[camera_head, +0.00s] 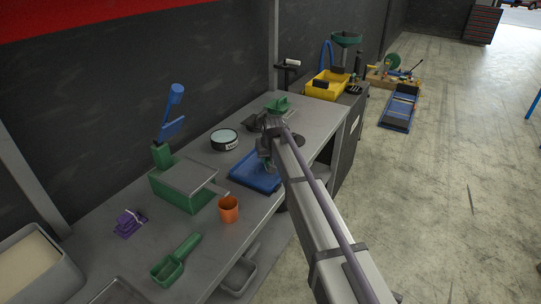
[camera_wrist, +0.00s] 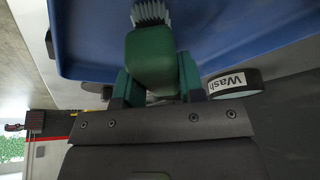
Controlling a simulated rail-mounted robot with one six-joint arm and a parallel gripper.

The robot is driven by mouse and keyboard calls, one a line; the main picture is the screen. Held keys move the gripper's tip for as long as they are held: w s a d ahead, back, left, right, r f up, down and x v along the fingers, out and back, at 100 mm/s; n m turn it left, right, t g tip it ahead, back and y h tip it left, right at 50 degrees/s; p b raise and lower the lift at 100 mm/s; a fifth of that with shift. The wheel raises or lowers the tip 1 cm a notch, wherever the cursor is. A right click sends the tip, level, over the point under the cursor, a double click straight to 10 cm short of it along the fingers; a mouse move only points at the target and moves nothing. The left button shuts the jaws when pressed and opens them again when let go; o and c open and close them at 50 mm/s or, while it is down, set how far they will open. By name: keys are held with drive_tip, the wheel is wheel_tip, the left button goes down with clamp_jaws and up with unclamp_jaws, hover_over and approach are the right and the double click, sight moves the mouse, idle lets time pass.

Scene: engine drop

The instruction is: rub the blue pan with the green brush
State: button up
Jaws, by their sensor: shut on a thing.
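The blue pan (camera_head: 250,179) is a shallow tray lying on the grey workbench. My gripper (camera_head: 267,158) is above the pan, and my arm hides the pan's right part. In the wrist view my gripper (camera_wrist: 151,88) is shut on the green brush (camera_wrist: 151,55). The brush's pale bristles show at its far end, against the blue pan (camera_wrist: 225,25). I cannot tell whether the bristles touch the pan. In the head view the brush is mostly hidden by my gripper.
A round tin labelled "Wash" (camera_head: 224,140) stands left of the pan; it also shows in the wrist view (camera_wrist: 236,83). A green box with a grey lid (camera_head: 185,184), an orange cup (camera_head: 228,209) and a green scoop (camera_head: 175,262) stand nearer. A green object (camera_head: 278,104) lies behind.

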drive_tip(key=shift+s+a+f, duration=0.1)
drive_tip(key=shift+s+a, duration=0.35)
drive_tip(key=shift+s, duration=0.4)
drive_tip(key=shift+s+a+f, duration=0.1)
drive_tip(key=shift+s+a, duration=0.3)
drive_tip(key=shift+s, duration=0.4)
drive_tip(key=shift+r, duration=0.1)
drive_tip(key=shift+w+a, duration=0.5)
drive_tip(key=shift+a, duration=0.2)
drive_tip(key=shift+w+d, duration=0.45)
drive_tip(key=shift+w, duration=0.3)
drive_tip(key=shift+w+d, duration=0.4)
drive_tip(key=shift+w, duration=0.35)
drive_tip(key=shift+w+d, duration=0.45)
drive_tip(key=shift+w, duration=0.3)
